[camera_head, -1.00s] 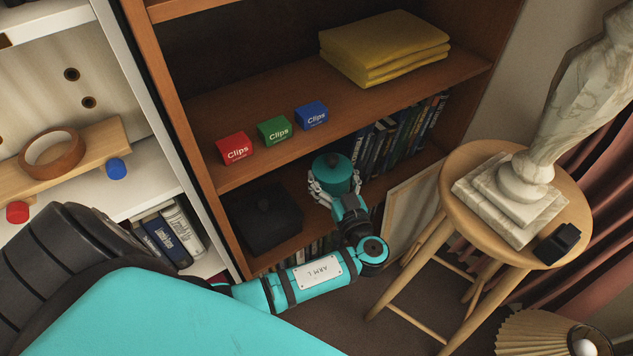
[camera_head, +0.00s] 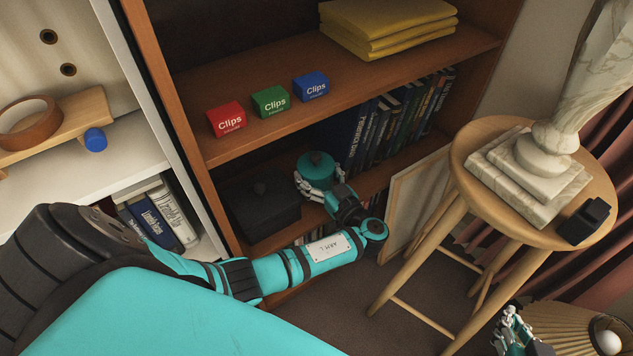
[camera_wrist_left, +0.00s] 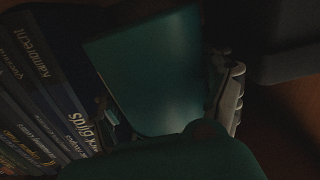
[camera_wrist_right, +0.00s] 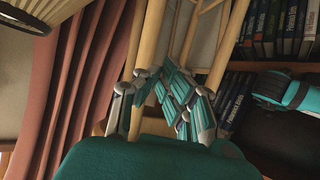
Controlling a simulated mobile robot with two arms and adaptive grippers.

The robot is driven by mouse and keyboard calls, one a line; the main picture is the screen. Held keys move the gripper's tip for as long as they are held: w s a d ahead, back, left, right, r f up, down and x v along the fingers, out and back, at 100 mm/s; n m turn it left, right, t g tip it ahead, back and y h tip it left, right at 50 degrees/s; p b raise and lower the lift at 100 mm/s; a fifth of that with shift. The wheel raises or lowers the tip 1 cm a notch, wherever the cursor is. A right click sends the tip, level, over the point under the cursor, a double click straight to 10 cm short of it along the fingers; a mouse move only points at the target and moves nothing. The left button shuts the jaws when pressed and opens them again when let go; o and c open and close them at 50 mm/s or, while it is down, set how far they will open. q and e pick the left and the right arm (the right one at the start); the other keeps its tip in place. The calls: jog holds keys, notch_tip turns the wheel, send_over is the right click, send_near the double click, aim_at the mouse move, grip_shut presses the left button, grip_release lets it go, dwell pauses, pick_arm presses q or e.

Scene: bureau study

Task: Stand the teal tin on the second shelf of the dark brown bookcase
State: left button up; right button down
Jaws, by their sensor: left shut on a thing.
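The teal tin (camera_head: 316,166) is upright in the bookcase, in the compartment below the shelf with the clips boxes. It lies between a black box and a row of books. My left gripper (camera_head: 320,186) is shut on the tin from the front. In the left wrist view the tin (camera_wrist_left: 150,75) fills the space before the fingers, in shadow. I cannot tell whether its base touches the board. The brown wooden bookcase (camera_head: 167,90) stands behind.
The black box (camera_head: 258,205) is close on the tin's left; books (camera_head: 385,130) stand to its right. Clips boxes (camera_head: 270,101) and folded yellow cloth (camera_head: 390,25) lie on the shelf above. A framed panel (camera_head: 415,200) and a stool with a marble bust (camera_head: 545,150) stand right.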

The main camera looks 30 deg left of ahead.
pick_arm(q)
notch_tip(320, 180, down, 4)
jog(key=shift+r+b, duration=0.15)
jog(key=shift+b, duration=0.5)
jog(key=o, duration=1)
pick_arm(e)
jog(key=w+a+r+t+y, duration=0.1)
jog(key=w+r+t, duration=0.2)
jog(key=r, duration=0.2)
jog(key=shift+w+a+r+t, duration=0.2)
jog(key=shift+a+t, duration=0.1)
jog(key=shift+a, duration=0.05)
